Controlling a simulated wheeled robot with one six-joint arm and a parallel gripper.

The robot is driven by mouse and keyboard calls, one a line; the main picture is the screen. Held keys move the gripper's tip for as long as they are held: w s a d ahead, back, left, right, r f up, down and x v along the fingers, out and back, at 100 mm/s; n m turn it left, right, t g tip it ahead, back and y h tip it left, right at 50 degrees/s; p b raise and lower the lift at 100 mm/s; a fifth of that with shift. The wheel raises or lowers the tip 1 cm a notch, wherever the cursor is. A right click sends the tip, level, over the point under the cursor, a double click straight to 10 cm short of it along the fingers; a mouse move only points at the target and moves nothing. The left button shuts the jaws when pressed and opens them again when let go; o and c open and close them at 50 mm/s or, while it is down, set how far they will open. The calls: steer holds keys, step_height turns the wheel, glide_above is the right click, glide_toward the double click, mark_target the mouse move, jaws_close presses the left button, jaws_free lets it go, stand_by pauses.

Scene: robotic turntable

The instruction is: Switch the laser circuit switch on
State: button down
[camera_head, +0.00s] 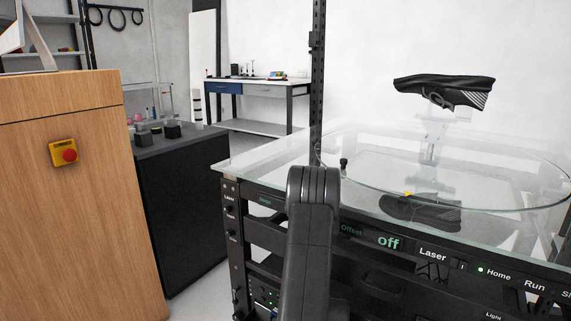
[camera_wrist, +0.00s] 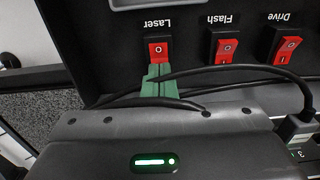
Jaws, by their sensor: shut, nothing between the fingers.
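The laser circuit switch (camera_wrist: 158,49) is a red rocker under an upside-down "Laser" label in the wrist view. Its half marked "O" shows; its lower half in the picture is hidden behind my fingertips. My gripper (camera_wrist: 159,74) has green fingers, shut together and empty, with their tips at the lower edge of this switch. I cannot tell whether they touch it or which way it is tilted. In the head view my arm reaches down in front of the turntable cabinet (camera_head: 262,199), and the gripper and switch are hidden there.
The Flash switch (camera_wrist: 225,48) and Drive switch (camera_wrist: 287,48) sit close to the right on the same black panel. Black cables (camera_wrist: 225,72) run across near my fingers. In the head view, a glass turntable top (camera_head: 270,160) and a wooden cabinet (camera_head: 70,200) flank the space.

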steer(key=shift+f, duration=0.35)
steer(key=shift+r+p, duration=2.15)
steer(key=shift+r, duration=1.45)
steer(key=shift+f, duration=0.1)
step_height(320, 180, down, 7)
steer(key=b, duration=0.5)
steer(key=shift+f, duration=0.1)
steer(key=shift+r, duration=0.25)
